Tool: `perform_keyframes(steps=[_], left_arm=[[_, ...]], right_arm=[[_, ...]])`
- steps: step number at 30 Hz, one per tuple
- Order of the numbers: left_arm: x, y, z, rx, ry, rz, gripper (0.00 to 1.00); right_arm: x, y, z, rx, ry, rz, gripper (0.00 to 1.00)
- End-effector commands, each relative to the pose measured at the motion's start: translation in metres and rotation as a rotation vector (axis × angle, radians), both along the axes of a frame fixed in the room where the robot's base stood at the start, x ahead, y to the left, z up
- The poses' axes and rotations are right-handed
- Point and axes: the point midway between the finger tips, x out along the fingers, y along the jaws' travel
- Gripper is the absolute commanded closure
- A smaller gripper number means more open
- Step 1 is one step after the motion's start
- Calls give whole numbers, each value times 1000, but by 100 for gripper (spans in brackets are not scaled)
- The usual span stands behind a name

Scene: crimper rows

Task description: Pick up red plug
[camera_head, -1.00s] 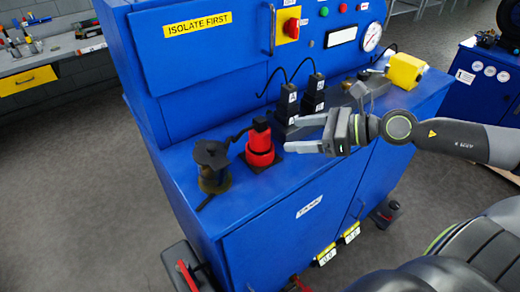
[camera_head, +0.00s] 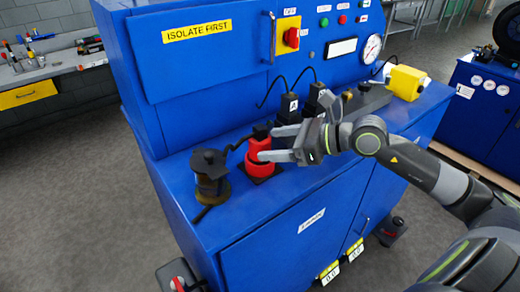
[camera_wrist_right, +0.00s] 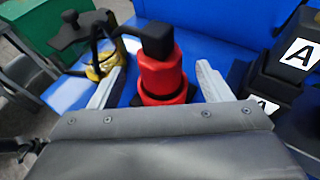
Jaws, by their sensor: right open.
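The red plug (camera_head: 259,150) stands upright in a red socket on a dark base on the blue bench top, with a black cap and a black cable. In the right wrist view the red plug (camera_wrist_right: 161,72) lies between the two fingers. My right gripper (camera_head: 266,146) is open, its fingers reaching left to the plug. In the wrist view the open right gripper (camera_wrist_right: 155,88) has one finger on each side of the plug, with a gap visible at each side. My left gripper is not in view.
A black and brass fitting (camera_head: 211,177) stands left of the plug. Black plugs marked with letters (camera_head: 289,108) stand behind the right gripper. A yellow block (camera_head: 406,82) sits at the right. The blue cabinet's red switch (camera_head: 292,38) is above.

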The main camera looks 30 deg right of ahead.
Motion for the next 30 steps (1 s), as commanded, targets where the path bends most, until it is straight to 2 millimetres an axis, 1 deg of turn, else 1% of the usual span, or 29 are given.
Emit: perform_keyframes(steps=[11,21,30], left_arm=[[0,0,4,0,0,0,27],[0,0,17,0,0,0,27],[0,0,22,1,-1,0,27]], right_arm=[[9,8,-3,4,2,0,28],[28,25,-8,7,2,1,28],[42,37,-17,2,2,0,28]])
